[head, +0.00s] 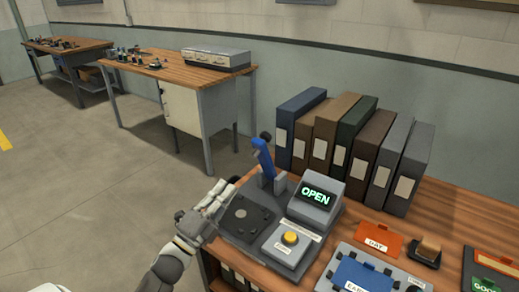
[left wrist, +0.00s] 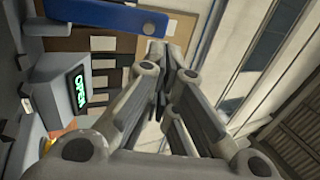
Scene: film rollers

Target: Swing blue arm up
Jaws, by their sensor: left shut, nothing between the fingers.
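The blue arm (head: 264,160) stands nearly upright, leaning a little to the left, in a grey bracket on the grey device (head: 240,232) on the wooden bench. A dark knob tops it. In the left wrist view the blue arm (left wrist: 100,14) crosses the upper left, close to the fingertips. My left gripper (head: 226,190) is at the bench's left edge, just left of and below the blue arm. Its fingers (left wrist: 168,50) are shut with nothing between them. I cannot tell whether they touch the arm. My right gripper is not in view.
A lit OPEN display (head: 315,197) and a yellow button (head: 290,238) sit right of the blue arm. Several binders (head: 365,148) stand behind it. An orange card (head: 378,240) and a blue card (head: 362,275) lie at right. Floor left of the bench is clear.

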